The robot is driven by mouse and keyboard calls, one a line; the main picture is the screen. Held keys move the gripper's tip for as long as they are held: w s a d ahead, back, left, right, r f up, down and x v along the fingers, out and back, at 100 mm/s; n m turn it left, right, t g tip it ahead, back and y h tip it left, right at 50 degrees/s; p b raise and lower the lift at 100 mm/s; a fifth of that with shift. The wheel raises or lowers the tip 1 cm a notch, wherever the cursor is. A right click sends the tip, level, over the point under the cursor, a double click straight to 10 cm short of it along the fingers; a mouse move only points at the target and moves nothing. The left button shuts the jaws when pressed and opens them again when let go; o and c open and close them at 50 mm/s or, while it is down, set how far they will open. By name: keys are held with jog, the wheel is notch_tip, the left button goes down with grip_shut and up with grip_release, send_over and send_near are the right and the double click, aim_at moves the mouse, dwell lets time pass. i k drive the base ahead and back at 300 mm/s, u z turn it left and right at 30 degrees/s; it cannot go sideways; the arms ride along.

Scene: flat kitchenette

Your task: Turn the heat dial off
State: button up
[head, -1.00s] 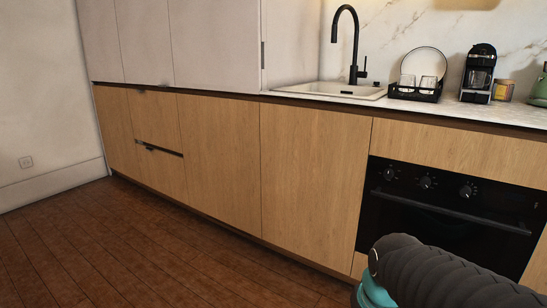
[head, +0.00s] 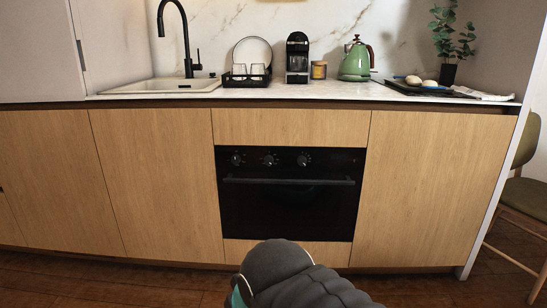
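The black built-in oven (head: 290,205) is in the wooden cabinet front, near the middle of the head view. Its control strip along the top has three dark dials: a left dial (head: 237,159), a middle dial (head: 269,160) and a right dial (head: 304,160). Their markings are too small to read, so I cannot tell which is the heat dial or how it is set. A long handle (head: 288,181) runs below the dials. Part of my arm shows at the bottom centre, in front of the oven's lower edge. My gripper is not in view.
The counter (head: 330,92) above holds a sink (head: 160,86), a dish rack (head: 247,80), a coffee machine (head: 297,58), a green kettle (head: 356,62) and a plant (head: 450,45). A chair (head: 525,205) stands at the right. A strip of wooden floor (head: 100,285) before the cabinets is clear.

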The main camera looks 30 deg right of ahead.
aim_at(268, 160)
jog(key=u, duration=0.5)
jog(key=k, duration=1.25)
jog(key=z, duration=0.35)
jog(key=i, duration=0.65)
jog(key=z, duration=0.65)
jog(key=i, duration=0.35)
jog(key=z, duration=0.05)
